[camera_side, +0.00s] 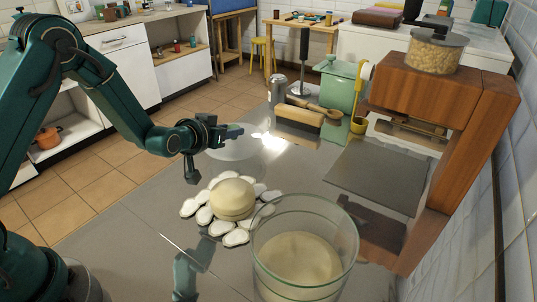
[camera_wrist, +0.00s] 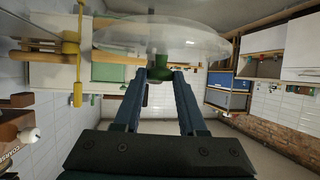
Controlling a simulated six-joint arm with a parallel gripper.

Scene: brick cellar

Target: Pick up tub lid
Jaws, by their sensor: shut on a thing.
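The tub lid is a clear, shallow disc with a small green knob. In the wrist view the lid (camera_wrist: 205,40) fills the top centre, and my gripper (camera_wrist: 160,80) is shut on its knob (camera_wrist: 159,70) between two dark blue fingers. In the side view my gripper (camera_side: 229,131) is above the grey worktop, with the faint lid (camera_side: 228,151) just below it. The glass tub (camera_side: 345,250) stands open at the front, with pale cream dough (camera_side: 300,262) inside. The lid is behind and to the left of the tub, apart from it.
A dough ball (camera_side: 233,197) sits among several white oval pieces (camera_side: 232,238). A wooden stand (camera_side: 425,95) carries a jar (camera_side: 436,52) on the right. Worktop at front left is clear.

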